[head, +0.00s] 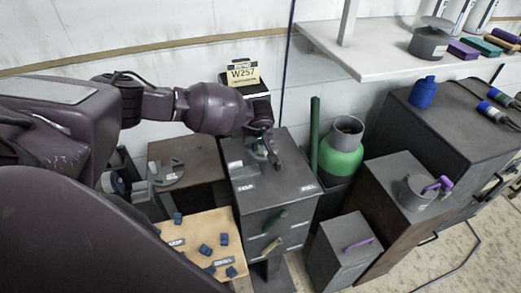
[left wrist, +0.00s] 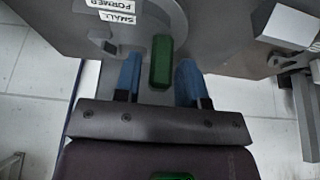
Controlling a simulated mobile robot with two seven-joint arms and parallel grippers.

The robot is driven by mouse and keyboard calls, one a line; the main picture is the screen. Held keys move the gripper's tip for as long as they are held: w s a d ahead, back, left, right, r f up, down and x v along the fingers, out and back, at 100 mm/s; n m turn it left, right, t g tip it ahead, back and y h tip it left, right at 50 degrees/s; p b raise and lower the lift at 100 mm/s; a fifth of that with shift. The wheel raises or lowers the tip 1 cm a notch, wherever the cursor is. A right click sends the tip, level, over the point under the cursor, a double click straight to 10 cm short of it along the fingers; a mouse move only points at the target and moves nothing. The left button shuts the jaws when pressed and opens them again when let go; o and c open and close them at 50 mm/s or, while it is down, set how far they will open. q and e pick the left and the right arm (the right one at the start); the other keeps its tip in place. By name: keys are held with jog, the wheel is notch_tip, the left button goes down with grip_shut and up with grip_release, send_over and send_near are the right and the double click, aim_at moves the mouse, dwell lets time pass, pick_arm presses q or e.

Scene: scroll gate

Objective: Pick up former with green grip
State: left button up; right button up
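In the left wrist view, the green grip (left wrist: 161,62) of the former stands between the two blue fingers of my left gripper (left wrist: 158,80). The fingers are open, with a gap on each side of the grip. A label reading "small former" appears upside down beside a curved grey part (left wrist: 125,28). In the head view, my left gripper (head: 268,148) is over the top of the dark drawer cabinet (head: 290,180), at the grey former (head: 256,152). The gripper partly hides the former there. My right gripper is not in view.
A brown stand (head: 190,150) left of the cabinet holds another grey piece (head: 170,173). A wooden board (head: 205,225) with several blue blocks is in front. A green-and-grey container (head: 340,155) and a green rod (head: 314,135) stand close to the cabinet's right.

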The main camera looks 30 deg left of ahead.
pick_arm(q)
grip_shut()
jog(key=shift+w, duration=0.1)
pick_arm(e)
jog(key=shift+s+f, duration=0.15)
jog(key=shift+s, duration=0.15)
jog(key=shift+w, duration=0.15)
